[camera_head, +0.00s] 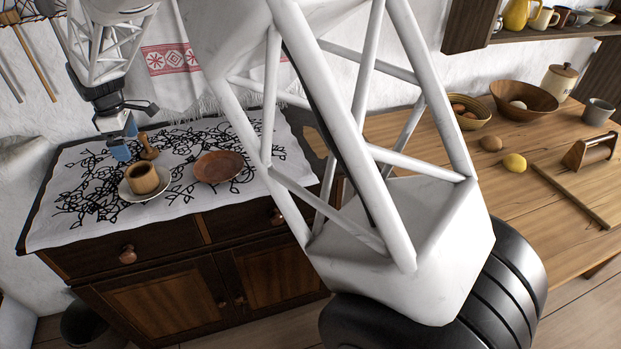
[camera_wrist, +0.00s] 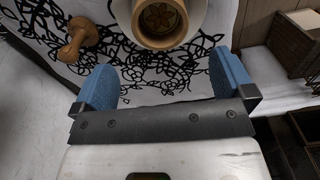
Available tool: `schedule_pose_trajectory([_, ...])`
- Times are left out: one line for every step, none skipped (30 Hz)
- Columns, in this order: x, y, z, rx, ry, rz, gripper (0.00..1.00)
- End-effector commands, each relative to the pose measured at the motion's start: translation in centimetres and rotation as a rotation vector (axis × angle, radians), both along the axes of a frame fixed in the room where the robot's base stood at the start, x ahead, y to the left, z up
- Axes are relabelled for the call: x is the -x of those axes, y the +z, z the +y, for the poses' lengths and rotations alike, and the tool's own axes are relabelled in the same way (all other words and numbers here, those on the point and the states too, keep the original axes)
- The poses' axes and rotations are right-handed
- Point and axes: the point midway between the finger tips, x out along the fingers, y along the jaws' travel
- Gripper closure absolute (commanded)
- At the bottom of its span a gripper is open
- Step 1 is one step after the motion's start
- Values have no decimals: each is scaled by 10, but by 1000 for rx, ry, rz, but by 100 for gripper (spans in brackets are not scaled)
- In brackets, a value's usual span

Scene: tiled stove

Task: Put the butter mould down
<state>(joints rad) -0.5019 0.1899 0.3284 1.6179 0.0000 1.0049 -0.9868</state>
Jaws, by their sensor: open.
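The wooden cylinder with a carved flower inside, which looks like the butter mould (camera_head: 143,179), stands upright on a white plate (camera_head: 159,189) on the cloth-covered cabinet. In the wrist view the mould (camera_wrist: 160,22) is at the top edge, partly cut off, with the plate (camera_wrist: 196,18) around it. My gripper (camera_head: 122,149) is open and empty, behind the mould in the head view. In the wrist view its blue fingers (camera_wrist: 165,84) are apart, with only patterned cloth between them; the mould lies beyond the fingertips.
A brown bowl (camera_head: 218,166) sits right of the plate on the black-and-white cloth (camera_head: 75,205). A wooden table (camera_head: 565,245) with bowls, a lemon and a stick is at the right. The wrist view shows a wicker-like box (camera_wrist: 285,45) at the right.

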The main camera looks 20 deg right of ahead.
Motion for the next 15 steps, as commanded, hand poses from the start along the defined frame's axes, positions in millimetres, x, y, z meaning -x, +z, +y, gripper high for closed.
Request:
schedule_pose_trajectory([1,3,-4,-1,-8,-2,0])
schedule_pose_trajectory([2,5,-7,-2,-15,-3,0])
schedule_pose_trajectory([4,8,-11,-3,-26,-5,0])
schedule_pose_trajectory([5,11,-15,-3,-36,-7,0])
schedule_pose_trajectory([7,14,-20,-4,-47,-9,0])
schedule_pose_trajectory([10,18,-27,-5,-65,-10,0])
schedule_pose_trajectory([13,21,-33,-7,-82,-14,0])
schedule_pose_trajectory([16,26,-41,-9,-99,-17,0])
schedule_pose_trajectory([20,31,-51,-10,-124,-19,0])
schedule_pose_trajectory([24,36,-59,-12,-145,-22,0])
schedule_pose_trajectory([28,41,-67,-14,-166,-25,0])
schedule_pose_trajectory([34,47,-79,-16,-197,-29,0])
schedule_pose_trajectory([39,52,-88,-18,-221,-33,0])
schedule_pose_trajectory([44,56,-97,-20,-244,-36,0])
schedule_pose_trajectory([51,62,-109,-23,-278,-40,0])
